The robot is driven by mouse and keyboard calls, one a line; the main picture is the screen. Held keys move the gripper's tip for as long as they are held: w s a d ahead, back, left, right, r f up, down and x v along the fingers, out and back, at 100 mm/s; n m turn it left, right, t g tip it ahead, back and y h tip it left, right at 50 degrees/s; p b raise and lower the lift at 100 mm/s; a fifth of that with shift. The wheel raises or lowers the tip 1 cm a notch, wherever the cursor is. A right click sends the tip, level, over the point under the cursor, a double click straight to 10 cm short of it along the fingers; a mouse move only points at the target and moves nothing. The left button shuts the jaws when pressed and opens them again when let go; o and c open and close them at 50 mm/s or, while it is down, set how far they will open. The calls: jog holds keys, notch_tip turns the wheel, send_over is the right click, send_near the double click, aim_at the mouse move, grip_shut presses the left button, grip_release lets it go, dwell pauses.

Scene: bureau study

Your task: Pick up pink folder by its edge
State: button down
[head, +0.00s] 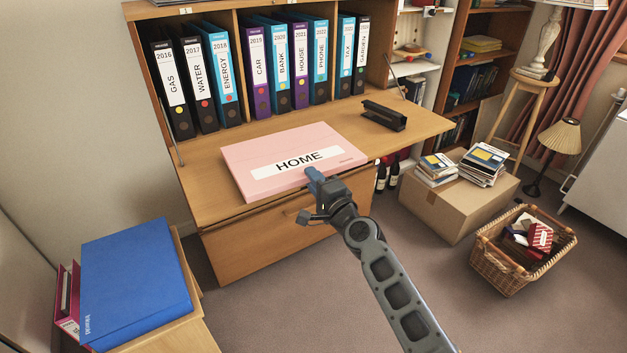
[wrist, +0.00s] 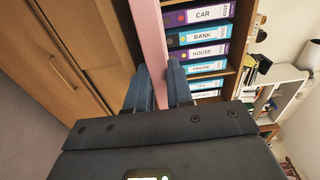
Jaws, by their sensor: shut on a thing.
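The pink folder (head: 262,152), with a white label reading HOME, lies flat on the fold-down wooden desk top (head: 200,160) of the bureau, near its front edge. My gripper (head: 313,178) is at the folder's front edge, right of the folder's middle. In the wrist view the pink folder (wrist: 150,38) runs as a narrow band down between the two blue fingers of my gripper (wrist: 160,88). The fingers are shut on its edge, one on each face. The fingers and the gripper body hide that part of the edge.
A black hole punch (head: 384,115) lies right of the folder on the desk top. Upright binders (head: 262,70) fill the compartments behind. A cardboard box (head: 455,205) with books and a wicker basket (head: 505,270) stand right. A blue folder (head: 135,275) lies on a cabinet at lower left.

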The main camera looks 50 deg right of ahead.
jog(key=r+v, duration=0.2)
jog(key=v, duration=1)
dwell(1.0)
jog(key=shift+r, duration=0.1)
